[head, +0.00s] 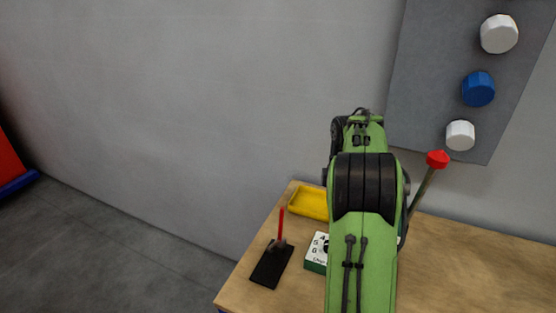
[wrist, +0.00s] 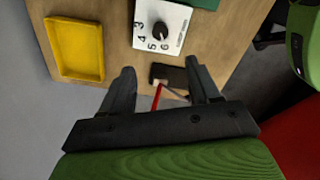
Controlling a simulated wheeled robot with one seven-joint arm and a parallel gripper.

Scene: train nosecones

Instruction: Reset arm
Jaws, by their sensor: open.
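My green arm (head: 364,205) reaches over the wooden table in the head view and hides part of what stands there. My gripper (wrist: 164,76) shows in the wrist view, with its two dark fingers apart and nothing held between them. It hangs above the table edge, and a black-based red lever (wrist: 157,97) shows between and beyond the fingers. In the head view the same red lever (head: 282,224) stands upright on its black base. The gripper's fingers are hidden in the head view.
A yellow tray (head: 310,204) and a white-faced numbered dial box (head: 317,250) stand on the table (head: 480,270). A red-knobbed lever (head: 437,160) rises right of my arm. A grey wall panel (head: 425,90) bears white knobs and a blue knob (head: 479,89). The table's right side looks clear.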

